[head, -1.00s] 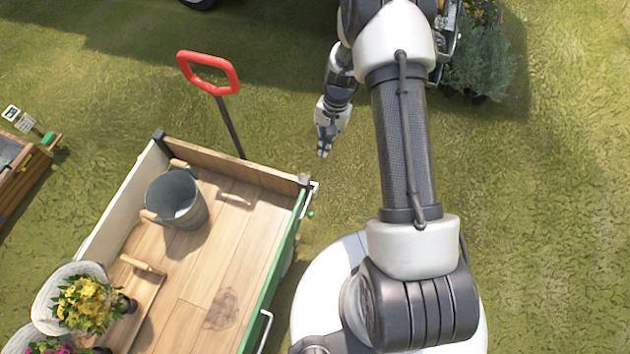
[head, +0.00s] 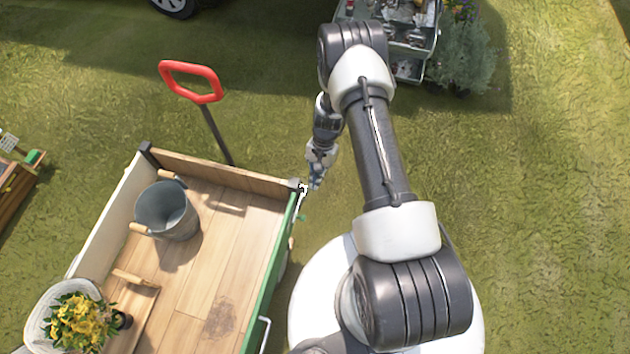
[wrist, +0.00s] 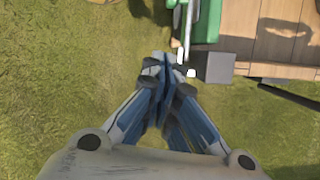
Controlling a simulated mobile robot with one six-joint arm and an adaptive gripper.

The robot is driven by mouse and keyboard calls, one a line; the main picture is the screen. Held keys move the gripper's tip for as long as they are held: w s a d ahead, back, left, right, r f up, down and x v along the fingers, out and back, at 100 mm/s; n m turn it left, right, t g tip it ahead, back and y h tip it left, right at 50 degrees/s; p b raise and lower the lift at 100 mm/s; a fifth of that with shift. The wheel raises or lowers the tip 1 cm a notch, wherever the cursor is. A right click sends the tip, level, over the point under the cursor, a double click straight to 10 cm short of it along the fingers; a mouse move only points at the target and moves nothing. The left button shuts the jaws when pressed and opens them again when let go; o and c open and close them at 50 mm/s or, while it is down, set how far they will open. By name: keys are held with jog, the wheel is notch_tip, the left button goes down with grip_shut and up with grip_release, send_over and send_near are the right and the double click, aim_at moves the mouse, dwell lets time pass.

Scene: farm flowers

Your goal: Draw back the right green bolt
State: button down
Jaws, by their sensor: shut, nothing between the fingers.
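The wooden cart (head: 225,255) has a green side wall (head: 277,262). At that wall's far corner is a pale metal bolt with a small green knob (head: 301,217). In the wrist view the bolt's metal rod (wrist: 187,35) runs beside the green wall (wrist: 207,20), and a green piece (wrist: 171,3) shows at the top edge. My gripper (head: 315,184) is just outside that corner, pointing down. In the wrist view my gripper (wrist: 166,62) is shut and empty, its fingertips close to the rod's end. I cannot tell whether they touch it.
A metal bucket (head: 166,212) and a wooden-handled board stand in the cart, with yellow flowers (head: 76,322) at its left. The cart's red pull handle (head: 190,82) rises at the far end. A shelf (head: 405,38) with plants stands at the back. Grass to the right is clear.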

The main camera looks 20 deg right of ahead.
jog(key=s+a+f+b, duration=0.1)
jog(key=s+a+f, duration=0.3)
jog(key=f, duration=0.3)
jog(key=shift+a+b, duration=0.2)
jog(key=shift+b, duration=0.2)
jog(key=shift+s, duration=0.15)
jog(key=shift+f, duration=0.1)
